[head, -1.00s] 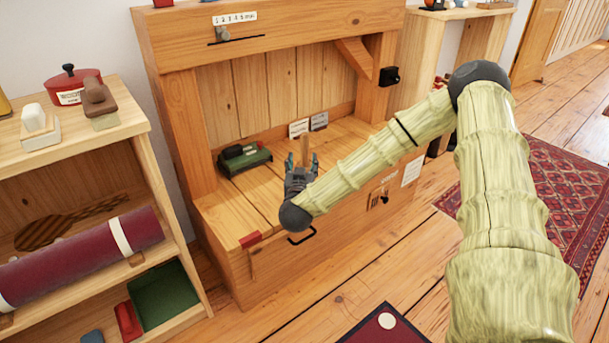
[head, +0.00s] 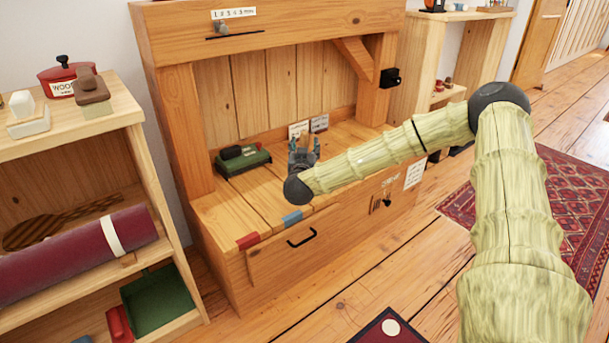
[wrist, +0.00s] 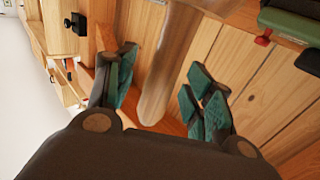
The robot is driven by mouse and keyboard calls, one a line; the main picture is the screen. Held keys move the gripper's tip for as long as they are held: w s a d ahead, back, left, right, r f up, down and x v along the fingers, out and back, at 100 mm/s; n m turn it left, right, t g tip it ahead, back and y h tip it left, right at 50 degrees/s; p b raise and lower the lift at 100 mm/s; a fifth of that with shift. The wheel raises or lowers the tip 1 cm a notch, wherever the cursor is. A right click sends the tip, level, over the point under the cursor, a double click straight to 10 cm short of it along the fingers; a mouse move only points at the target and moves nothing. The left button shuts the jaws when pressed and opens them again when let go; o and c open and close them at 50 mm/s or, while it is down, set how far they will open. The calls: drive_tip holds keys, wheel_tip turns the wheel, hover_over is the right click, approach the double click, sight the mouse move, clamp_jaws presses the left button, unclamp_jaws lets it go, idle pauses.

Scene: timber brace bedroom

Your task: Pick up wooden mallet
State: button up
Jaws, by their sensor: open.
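A pale wooden shaft (wrist: 172,60), which looks like the mallet's handle, stands between my fingers in the wrist view. Its rounded end is near the palm and its other end runs out of the picture, so I cannot see a mallet head. My gripper (wrist: 163,68) is open, with one teal-padded finger on each side of the shaft and visible gaps to both. In the head view my gripper (head: 304,148) is over the bench seat (head: 245,205), its fingers pointing up in the picture and largely hiding the shaft.
A green device (head: 243,162) sits on the seat left of my gripper. Small cards (head: 300,130) stand behind it. A timber brace (head: 355,60) is at upper right, and a shelf (head: 140,110) at left.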

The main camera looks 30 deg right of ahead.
drive_tip(key=shift+w, duration=0.1)
drive_tip(key=c, duration=1.1)
drive_tip(key=shift+r, duration=0.1)
drive_tip(key=shift+c, duration=0.2)
drive_tip(key=shift+r, duration=0.15)
